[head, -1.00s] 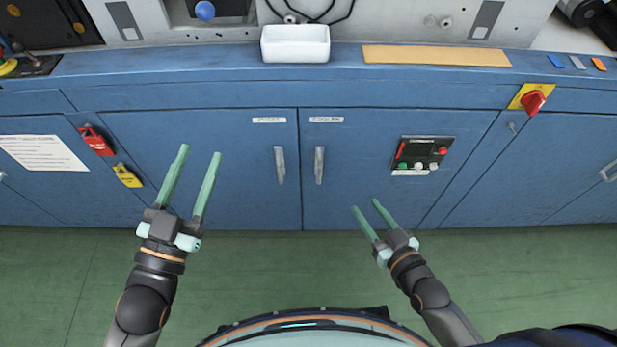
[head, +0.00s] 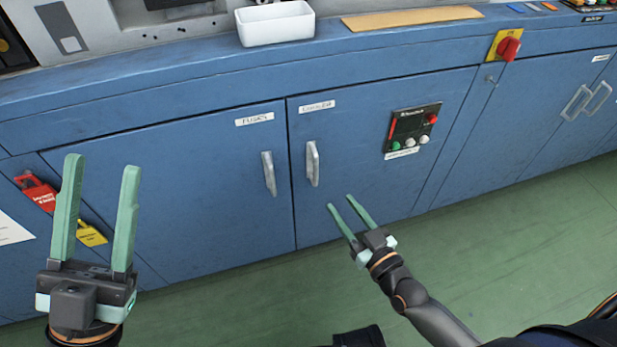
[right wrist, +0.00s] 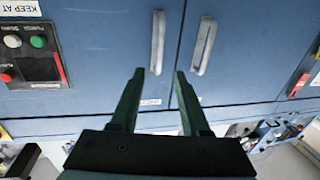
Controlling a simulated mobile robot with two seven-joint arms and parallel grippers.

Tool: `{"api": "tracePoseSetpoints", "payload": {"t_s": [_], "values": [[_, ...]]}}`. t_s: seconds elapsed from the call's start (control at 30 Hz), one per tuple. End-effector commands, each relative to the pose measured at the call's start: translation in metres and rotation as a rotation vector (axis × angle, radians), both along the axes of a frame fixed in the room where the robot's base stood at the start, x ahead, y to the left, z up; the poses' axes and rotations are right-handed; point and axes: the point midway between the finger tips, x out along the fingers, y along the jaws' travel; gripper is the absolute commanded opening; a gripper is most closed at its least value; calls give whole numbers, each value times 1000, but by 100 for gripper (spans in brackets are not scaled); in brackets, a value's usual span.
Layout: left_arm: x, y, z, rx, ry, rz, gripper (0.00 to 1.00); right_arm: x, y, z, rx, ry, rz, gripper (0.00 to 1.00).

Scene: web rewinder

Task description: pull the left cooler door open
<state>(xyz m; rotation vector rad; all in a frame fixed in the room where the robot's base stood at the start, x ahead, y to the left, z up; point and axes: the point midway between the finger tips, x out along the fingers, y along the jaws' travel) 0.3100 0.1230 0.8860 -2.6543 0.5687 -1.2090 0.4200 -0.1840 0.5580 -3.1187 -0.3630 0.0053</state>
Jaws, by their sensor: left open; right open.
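The blue door labelled as cooler (head: 350,200) is shut and stands right of the middle seam in the head view. Its pale bar handle (head: 312,163) is upright near its left edge; it also shows in the right wrist view (right wrist: 158,42). The door labelled as fuses (head: 190,190) is shut on the left, with its own handle (head: 268,173). My right gripper (head: 340,202) is open and empty, below and right of the cooler handle in the head view, apart from it. My left gripper (head: 102,165) is open and empty in front of the fuses door.
A control panel (head: 412,127) sits on the cooler door. A red rotary switch (head: 507,48) is to its right. A white tray (head: 275,24) and a tan board (head: 412,17) lie on the ledge above. Red and yellow tags (head: 90,232) hang at left. Green floor (head: 480,255) is clear.

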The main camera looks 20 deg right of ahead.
Motion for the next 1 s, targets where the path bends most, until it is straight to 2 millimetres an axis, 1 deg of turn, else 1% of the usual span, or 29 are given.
{"api": "tracePoseSetpoints", "payload": {"t_s": [0.13, 0.23, 0.37, 0.5, 0.7, 0.83, 1.0], "values": [[-2, 0, -2, -1, -9, -4, 50, 6, 0, -1, 0, -5, -2, 46], [-2, -1, -6, -4, -5, -8, 50, 18, 3, -1, 2, -8, -3, 46], [-1, -1, -15, -10, 3, -16, 50, 43, 9, -2, 4, -7, -3, 46], [-1, -2, -25, -7, 8, -18, 50, 72, 16, -2, 4, -7, -3, 46], [0, -4, -36, 4, 10, -14, 50, 104, 24, -2, 1, -6, -2, 46], [0, -4, -40, 8, 11, -12, 50, 117, 27, -2, 1, -4, -2, 46], [0, -5, -41, 10, 11, -11, 50, 122, 28, 0, 1, -4, -2, 46]]}}
